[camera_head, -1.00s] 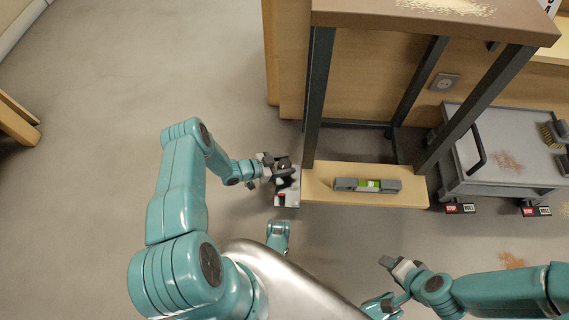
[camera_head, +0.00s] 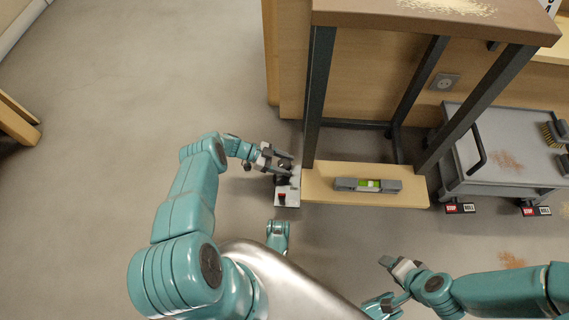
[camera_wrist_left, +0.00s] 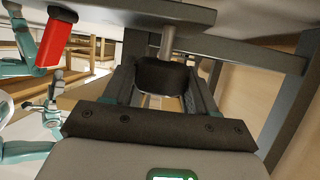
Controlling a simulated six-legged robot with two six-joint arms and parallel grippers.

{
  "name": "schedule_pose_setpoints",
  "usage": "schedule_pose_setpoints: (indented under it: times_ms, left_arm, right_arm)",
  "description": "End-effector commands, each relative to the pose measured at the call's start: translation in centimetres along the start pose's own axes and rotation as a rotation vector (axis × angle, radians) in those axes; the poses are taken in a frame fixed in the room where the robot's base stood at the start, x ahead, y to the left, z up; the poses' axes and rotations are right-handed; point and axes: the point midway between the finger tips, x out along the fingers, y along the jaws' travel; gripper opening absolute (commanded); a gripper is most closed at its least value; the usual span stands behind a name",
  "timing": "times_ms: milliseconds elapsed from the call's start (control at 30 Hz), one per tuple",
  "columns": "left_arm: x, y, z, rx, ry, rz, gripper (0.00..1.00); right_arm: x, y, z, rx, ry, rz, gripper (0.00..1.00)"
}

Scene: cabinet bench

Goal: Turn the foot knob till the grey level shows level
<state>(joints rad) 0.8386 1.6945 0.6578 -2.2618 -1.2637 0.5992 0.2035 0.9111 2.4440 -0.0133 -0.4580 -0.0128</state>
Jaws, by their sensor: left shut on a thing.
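The foot knob (camera_wrist_left: 163,76) is a black knob on a grey metal stem, seen in the left wrist view. My left gripper (camera_head: 281,167) is shut on it, with one finger on each side. In the head view the knob is mostly hidden by the gripper at the bench's near left leg. The grey level (camera_head: 345,184) lies on the light wooden lower board (camera_head: 320,195), right of the gripper. Its yellow-green vial faces up; the bubble is too small to read. My right gripper (camera_head: 393,265) is over the floor at lower right, apart from everything; its opening is unclear.
A pale bracket (camera_head: 293,190) with a red lever (camera_head: 282,200) sits beside the knob; the lever also shows in the left wrist view (camera_wrist_left: 54,42). Dark bench legs (camera_head: 317,95) rise close by. A grey trolley (camera_head: 500,150) stands at right.

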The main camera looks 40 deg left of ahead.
Motion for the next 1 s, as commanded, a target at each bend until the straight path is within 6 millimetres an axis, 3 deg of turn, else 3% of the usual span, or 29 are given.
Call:
schedule_pose_setpoints:
  times_ms: [367, 400, 467, 1000]
  left_arm:
    - [0.05, -0.09, -0.14, 0.002, 0.001, 0.003, 0.26]
    - [0.05, -0.09, -0.14, 0.002, 0.001, 0.003, 0.63]
    - [0.04, -0.07, -0.12, 0.002, 0.001, 0.003, 0.78]
    - [-0.06, -0.08, -0.12, -0.031, 0.006, -0.076, 0.78]
  right_arm:
    - [-0.02, -0.01, 0.0, 0.0, 0.0, 0.0, 0.6]
    - [-0.02, -0.01, 0.0, 0.0, 0.0, 0.0, 0.6]
    - [-0.02, -0.01, 0.0, 0.0, 0.0, 0.0, 0.6]
    - [-0.02, 0.0, -0.01, 0.0, 0.0, 0.0, 0.6]
